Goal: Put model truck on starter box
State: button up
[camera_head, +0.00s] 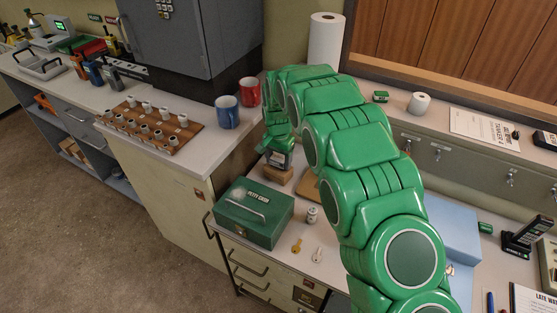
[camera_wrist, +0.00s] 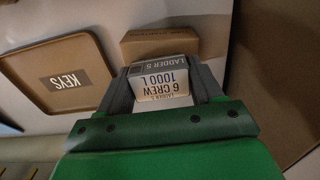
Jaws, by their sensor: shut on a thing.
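My gripper (camera_wrist: 163,82) is shut on a small grey and white block, the model truck (camera_wrist: 165,90), printed "LADDER 5" and "6 CREW 1000 L". In the head view my gripper (camera_head: 279,147) points down over the counter at the end of my green arm, and the truck is mostly hidden there. A brown box (camera_wrist: 158,44), apparently the starter box, lies just beyond the truck in the wrist view. In the head view the box (camera_head: 278,175) sits directly below my gripper. I cannot tell whether truck and box touch.
A green petty cash box (camera_head: 252,212) stands in front of the brown box. A brown tray marked "KEYS" (camera_wrist: 68,78) lies beside it. Blue (camera_head: 227,112) and red (camera_head: 250,92) mugs stand behind left. Two keys (camera_head: 307,250) lie on the counter near its front edge.

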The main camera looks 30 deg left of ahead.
aim_at(278, 158)
jog(key=shift+f, duration=0.2)
jog(key=o, duration=1)
jog(key=shift+o, duration=0.2)
notch_tip(278, 158, up, 12)
jog(key=shift+r, duration=0.1)
